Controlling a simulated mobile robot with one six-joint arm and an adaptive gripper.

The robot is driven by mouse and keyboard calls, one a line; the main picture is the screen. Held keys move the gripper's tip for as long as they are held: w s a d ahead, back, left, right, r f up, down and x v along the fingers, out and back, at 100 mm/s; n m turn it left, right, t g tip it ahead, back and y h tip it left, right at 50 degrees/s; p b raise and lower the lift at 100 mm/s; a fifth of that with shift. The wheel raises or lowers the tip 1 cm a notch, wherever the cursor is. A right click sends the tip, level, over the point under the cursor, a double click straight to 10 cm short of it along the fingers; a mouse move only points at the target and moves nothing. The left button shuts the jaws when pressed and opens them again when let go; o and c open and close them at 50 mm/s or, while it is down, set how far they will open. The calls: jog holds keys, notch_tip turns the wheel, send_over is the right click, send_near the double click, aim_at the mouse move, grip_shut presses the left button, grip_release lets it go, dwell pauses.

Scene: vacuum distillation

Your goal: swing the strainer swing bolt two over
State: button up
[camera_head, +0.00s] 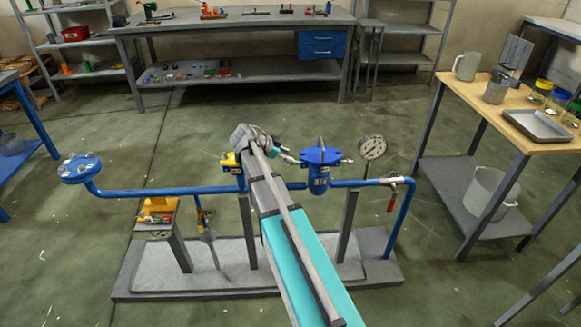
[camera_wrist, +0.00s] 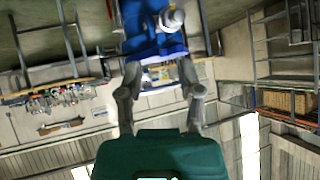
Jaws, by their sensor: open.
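My gripper (camera_head: 288,155) is just left of the strainer lid, at the end of my arm. In the wrist view my gripper (camera_wrist: 161,70) is open, its two fingers apart with nothing between them. The blue strainer body (camera_wrist: 153,32) shows beyond the fingertips, with a pale round bolt end or nut (camera_wrist: 172,18) on it.
A pressure gauge (camera_head: 372,147) stands right of the strainer, and a red-handled valve (camera_head: 391,197) hangs farther right. A blue flange (camera_head: 80,168) ends the pipe at left. My arm hides part of the rig base (camera_head: 215,278). A wooden-topped bench (camera_head: 490,97) stands at right.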

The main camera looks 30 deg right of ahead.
notch_tip(320, 180, down, 3)
jog(key=s+a+n+t+h+b, duration=0.1)
jog(key=n+h+b, duration=0.1)
jog(key=n+b, duration=0.3)
jog(key=n+t+h+b, duration=0.6)
jog(key=n+t+b, duration=0.2)
jog(key=n+b, duration=0.8)
send_near(294, 162)
jog(key=a, duration=0.4)
jog(key=shift+s+a+f, duration=0.2)
jog(key=shift+a+f, duration=0.05)
jog(key=shift+d, duration=0.1)
jog(key=p+x, duration=0.2)
jog(key=x, duration=1.1)
jog(key=shift+d, duration=0.4)
grip_shut()
